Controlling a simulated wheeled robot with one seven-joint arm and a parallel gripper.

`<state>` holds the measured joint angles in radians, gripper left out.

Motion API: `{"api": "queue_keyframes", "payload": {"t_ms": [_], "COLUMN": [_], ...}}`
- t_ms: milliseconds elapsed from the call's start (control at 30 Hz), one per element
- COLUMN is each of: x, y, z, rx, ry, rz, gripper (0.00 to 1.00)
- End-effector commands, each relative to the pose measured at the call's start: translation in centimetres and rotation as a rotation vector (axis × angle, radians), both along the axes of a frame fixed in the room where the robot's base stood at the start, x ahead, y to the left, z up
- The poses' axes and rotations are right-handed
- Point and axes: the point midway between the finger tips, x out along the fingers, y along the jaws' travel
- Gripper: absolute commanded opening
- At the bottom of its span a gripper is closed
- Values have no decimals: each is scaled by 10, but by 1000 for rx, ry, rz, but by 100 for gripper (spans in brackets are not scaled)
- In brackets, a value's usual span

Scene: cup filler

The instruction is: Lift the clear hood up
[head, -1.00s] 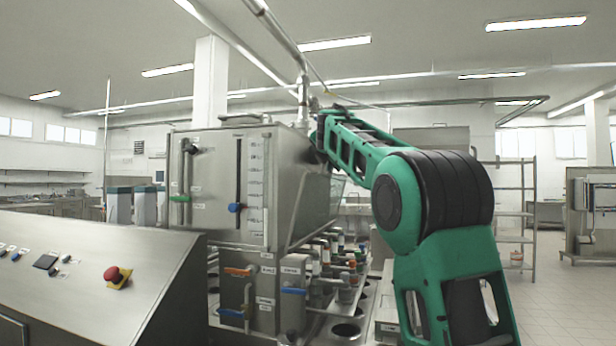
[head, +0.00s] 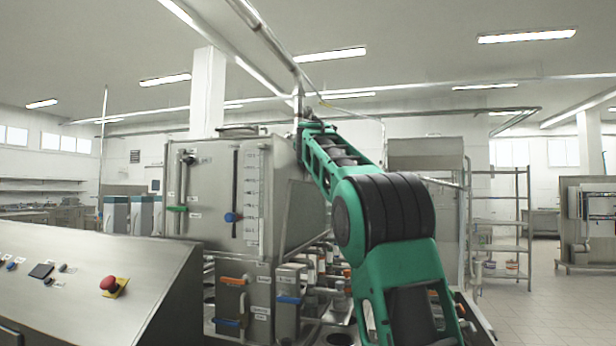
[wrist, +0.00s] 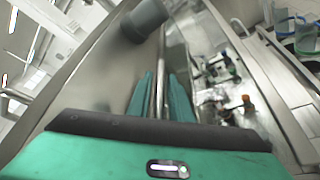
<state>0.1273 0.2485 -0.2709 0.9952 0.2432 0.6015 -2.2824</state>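A long metal bar (wrist: 160,72) runs away from me between the two teal fingers of my gripper (wrist: 163,85) in the wrist view. The fingers lie close on both sides of it and look shut on it. In the head view my arm reaches past the right top edge of the steel tank, and the fingers are hidden there. The clear hood is hard to make out; I cannot tell its edges or its height, or whether the bar belongs to it.
The steel tank (head: 208,228) has a blue-knobbed gauge and colored valve handles. A control desk (head: 60,290) with a red button (head: 108,283) stands at left. Several bottle-like fittings (wrist: 232,72) lie right of the bar in the wrist view. Shelves (head: 500,225) and open floor are at right.

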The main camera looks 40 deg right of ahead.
Motion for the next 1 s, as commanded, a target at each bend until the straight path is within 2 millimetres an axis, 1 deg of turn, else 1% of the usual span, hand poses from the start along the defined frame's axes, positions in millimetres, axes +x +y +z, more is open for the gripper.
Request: {"api": "queue_keyframes", "payload": {"t_ms": [233,367,467,700,800,1000], "x": [-1,-7,-18,-52,-65,-80], "y": [1,7,15,40,48,59], "z": [0,3,7,18,22,27], "rx": [1,0,2,3,2,2], "ry": [1,-1,-1,-1,0,0], "rz": [0,3,3,5,3,1], "gripper": [18,18,18,18,18,18]}}
